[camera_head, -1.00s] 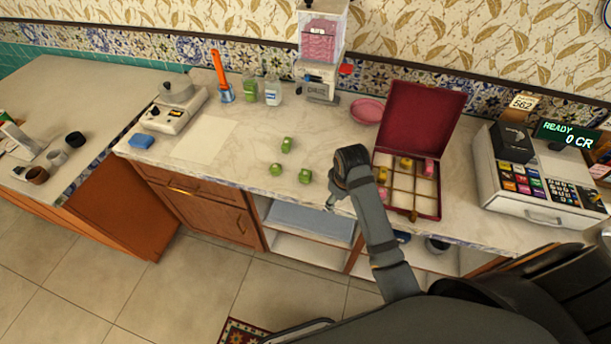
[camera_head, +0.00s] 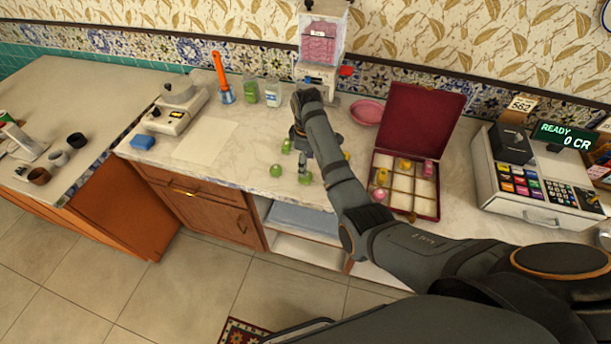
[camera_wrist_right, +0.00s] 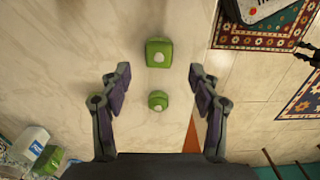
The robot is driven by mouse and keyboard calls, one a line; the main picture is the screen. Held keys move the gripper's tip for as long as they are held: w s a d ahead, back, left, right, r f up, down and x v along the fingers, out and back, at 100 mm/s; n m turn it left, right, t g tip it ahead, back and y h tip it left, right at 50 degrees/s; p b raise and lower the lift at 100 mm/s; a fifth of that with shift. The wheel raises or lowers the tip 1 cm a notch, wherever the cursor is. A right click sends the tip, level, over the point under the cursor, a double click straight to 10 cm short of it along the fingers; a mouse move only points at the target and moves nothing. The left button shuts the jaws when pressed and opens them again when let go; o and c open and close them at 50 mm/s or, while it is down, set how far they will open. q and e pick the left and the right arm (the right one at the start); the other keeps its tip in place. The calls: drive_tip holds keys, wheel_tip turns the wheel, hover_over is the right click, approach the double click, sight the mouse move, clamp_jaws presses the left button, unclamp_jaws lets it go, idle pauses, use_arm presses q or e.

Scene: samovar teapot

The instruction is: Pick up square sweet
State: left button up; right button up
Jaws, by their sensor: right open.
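Three small green sweets lie on the marble counter: one at the back (camera_head: 287,146), one at the front left (camera_head: 276,170) and one at the front right (camera_head: 305,177). My right gripper (camera_head: 304,158) is over the counter, close to the front right sweet. In the right wrist view the gripper (camera_wrist_right: 158,90) is open and empty. A squarish green sweet (camera_wrist_right: 159,52) lies ahead of the fingertips, and a rounder green sweet (camera_wrist_right: 158,100) shows between the fingers. My left gripper is not in view.
An open red box (camera_head: 437,205) with a gold-divided grid holding a few yellow and pink sweets stands to the right. A pink dish (camera_head: 366,112), a cash register (camera_head: 535,190) and jars (camera_head: 272,93) stand around. White paper (camera_head: 205,141) lies left.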

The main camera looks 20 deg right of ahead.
drive_tip(key=shift+w+a+f+p, duration=0.1)
drive_tip(key=shift+f+p, duration=0.2)
drive_tip(key=shift+f, duration=1.15)
drive_tip(key=shift+w+f+p, duration=0.1)
drive_tip(key=shift+f+p, duration=0.2)
drive_tip(key=shift+f, duration=1.1)
drive_tip(key=c, duration=1.1)
drive_tip(key=shift+r, duration=0.15)
